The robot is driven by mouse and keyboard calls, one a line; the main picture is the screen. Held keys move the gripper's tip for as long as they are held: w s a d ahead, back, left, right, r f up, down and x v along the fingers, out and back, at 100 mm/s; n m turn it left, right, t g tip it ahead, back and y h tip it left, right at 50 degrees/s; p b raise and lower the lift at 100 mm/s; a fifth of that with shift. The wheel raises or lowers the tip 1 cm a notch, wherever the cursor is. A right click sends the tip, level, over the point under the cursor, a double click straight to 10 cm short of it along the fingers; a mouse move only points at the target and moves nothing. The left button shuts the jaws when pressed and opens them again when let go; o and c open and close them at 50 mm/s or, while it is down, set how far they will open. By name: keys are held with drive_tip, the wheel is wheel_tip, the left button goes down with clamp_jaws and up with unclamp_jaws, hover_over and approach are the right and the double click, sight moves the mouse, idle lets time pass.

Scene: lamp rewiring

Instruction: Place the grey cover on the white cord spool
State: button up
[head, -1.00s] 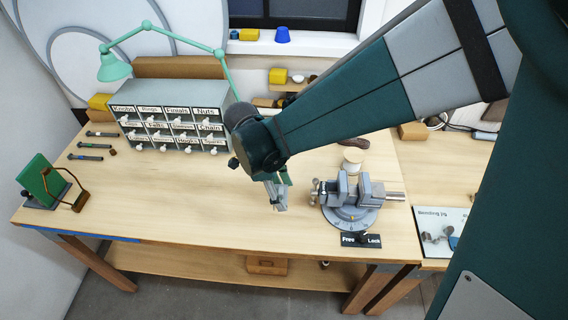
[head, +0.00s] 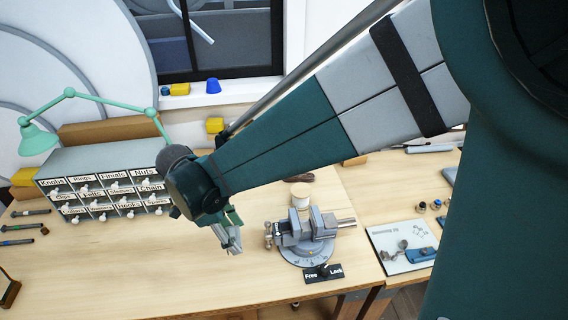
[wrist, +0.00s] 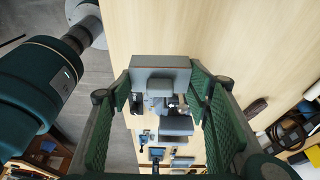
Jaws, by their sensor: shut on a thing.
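My gripper (head: 232,246) hangs over the bench, left of the vise. In the wrist view its green-padded fingers stand on both sides of a grey, box-like piece (wrist: 160,64), which looks like the grey cover. In the head view only a small grey bit shows at the fingertips. The white cord spool (head: 300,195) appears to be the small pale cylinder with a tan top, standing upright behind the vise. Its lower part is hidden by the vise. My gripper is apart from it, to its left and nearer the front. I cannot make out the spool in the wrist view.
A grey vise (head: 305,232) on a round base stands between the spool and the bench's front. A Free/Lock plate (head: 324,273) lies before it. A labelled drawer cabinet (head: 104,188) stands at the left. A bending jig board (head: 402,246) lies right.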

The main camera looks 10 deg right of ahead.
wheel_tip(320, 180, up, 9)
drive_tip(key=shift+w+r, duration=0.1)
drive_tip(key=shift+r, duration=0.1)
drive_tip(key=w+d, duration=1.2)
drive_tip(key=w, duration=0.3)
drive_tip(key=p, duration=0.2)
hover_over(305, 189)
drive_tip(key=a, duration=0.1)
wheel_tip(305, 189, down, 4)
drive_tip(key=shift+a+f, duration=0.15)
drive_tip(key=shift+f, duration=0.5)
drive_tip(key=shift+f, duration=0.1)
drive_tip(key=shift+f, duration=2.8)
drive_tip(key=shift+f, duration=2.1)
